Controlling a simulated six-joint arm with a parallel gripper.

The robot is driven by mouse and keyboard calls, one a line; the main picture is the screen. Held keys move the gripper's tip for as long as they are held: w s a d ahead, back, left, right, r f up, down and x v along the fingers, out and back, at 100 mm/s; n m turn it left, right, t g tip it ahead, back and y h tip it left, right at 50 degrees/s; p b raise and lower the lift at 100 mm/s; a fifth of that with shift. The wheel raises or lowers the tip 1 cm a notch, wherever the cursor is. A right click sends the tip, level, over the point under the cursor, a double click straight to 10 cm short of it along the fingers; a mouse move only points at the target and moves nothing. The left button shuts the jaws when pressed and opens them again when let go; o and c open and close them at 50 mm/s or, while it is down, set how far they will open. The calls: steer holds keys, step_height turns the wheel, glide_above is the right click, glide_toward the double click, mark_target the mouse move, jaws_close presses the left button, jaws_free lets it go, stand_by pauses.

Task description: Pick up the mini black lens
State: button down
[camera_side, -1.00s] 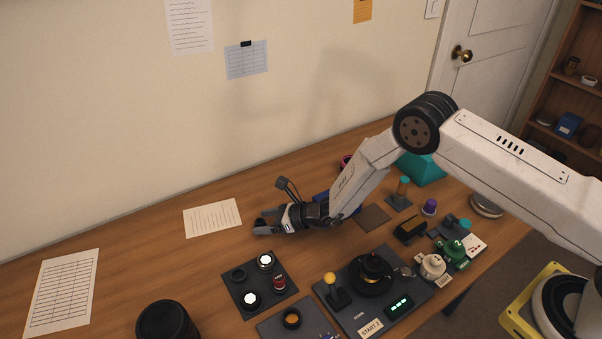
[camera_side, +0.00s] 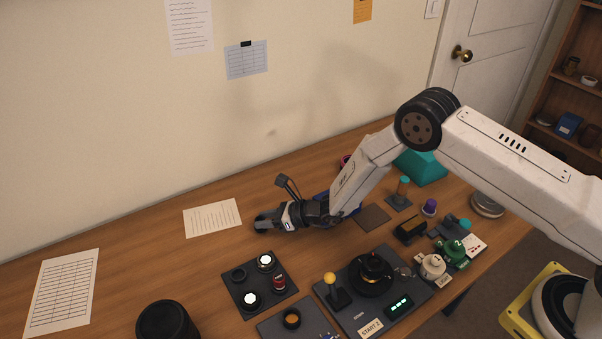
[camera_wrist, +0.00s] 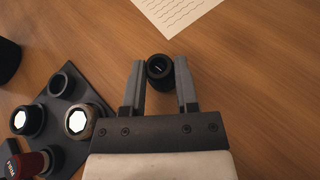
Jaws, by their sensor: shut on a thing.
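The mini black lens (camera_wrist: 159,69) is a small dark cylinder between the two grey fingers of my gripper (camera_wrist: 159,80) in the wrist view. The fingers touch it on both sides, near their tips. In the side view my gripper (camera_side: 264,222) is low over the table, behind the dark lens tray (camera_side: 262,283). The lens is too small to make out there, mostly hidden by the gripper. I cannot tell whether it still touches the table.
The tray, also in the wrist view (camera_wrist: 85,88), holds several lenses and an empty-looking dark ring (camera_side: 239,274). A large black cylinder (camera_side: 167,322) stands at the front left. A paper sheet (camera_side: 212,217) lies to the left of my gripper. A control box with a yellow-knobbed lever (camera_side: 330,280) is at the front.

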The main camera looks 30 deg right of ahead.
steer(key=shift+r, duration=0.75)
steer(key=s+d+r, duration=0.2)
steer(key=s+r, duration=0.3)
steer(key=s, duration=0.1)
steer(key=s+d+r, duration=0.2)
steer(key=s+r, duration=0.3)
steer(key=s, duration=0.2)
steer(key=shift+s+d+r, duration=0.15)
steer(key=shift+d+r, duration=0.1)
steer(key=shift+r, duration=0.15)
steer(key=shift+d, duration=0.1)
